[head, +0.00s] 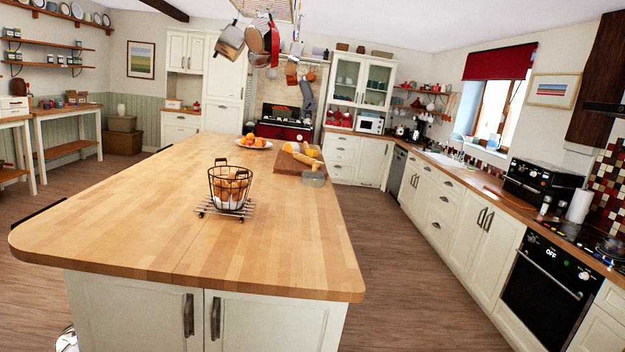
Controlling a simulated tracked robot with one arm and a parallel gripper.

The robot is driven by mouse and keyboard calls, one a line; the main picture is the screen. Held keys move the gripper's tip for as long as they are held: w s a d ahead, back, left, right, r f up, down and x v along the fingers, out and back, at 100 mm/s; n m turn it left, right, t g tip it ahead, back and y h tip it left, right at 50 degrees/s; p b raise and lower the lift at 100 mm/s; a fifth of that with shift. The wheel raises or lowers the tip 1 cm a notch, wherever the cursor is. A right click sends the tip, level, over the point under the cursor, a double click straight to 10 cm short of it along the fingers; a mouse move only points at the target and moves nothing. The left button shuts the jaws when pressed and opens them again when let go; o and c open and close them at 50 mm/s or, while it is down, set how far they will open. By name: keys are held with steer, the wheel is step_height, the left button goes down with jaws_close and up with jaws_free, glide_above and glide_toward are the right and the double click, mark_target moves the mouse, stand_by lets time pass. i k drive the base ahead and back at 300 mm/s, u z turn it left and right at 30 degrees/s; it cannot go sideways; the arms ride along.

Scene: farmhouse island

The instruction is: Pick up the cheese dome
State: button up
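I cannot make out a clear cheese dome. A small grey round thing (313,178) stands at the near right corner of the cutting board on the wooden island top (190,235). It is too small to tell whether it is the dome. My gripper does not show in the head view.
On the island are a black wire basket (228,184) of brown and white items on a metal trivet (208,207), a plate of oranges (254,146), and a cutting board (288,167) with food. Pans (262,35) hang above. Floor (390,270) between island and right counter is free.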

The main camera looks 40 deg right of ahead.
mark_target(314, 178)
steer(key=z, duration=0.5)
steer(key=k, duration=1.2)
steer(key=z, duration=0.9)
steer(key=i, duration=1.1)
steer(key=z, duration=0.4)
steer(key=i, duration=1.35)
steer(key=z, duration=0.2)
steer(key=i, duration=2.75)
steer(key=u, duration=0.3)
steer(key=i, duration=1.3)
steer(key=u, duration=0.4)
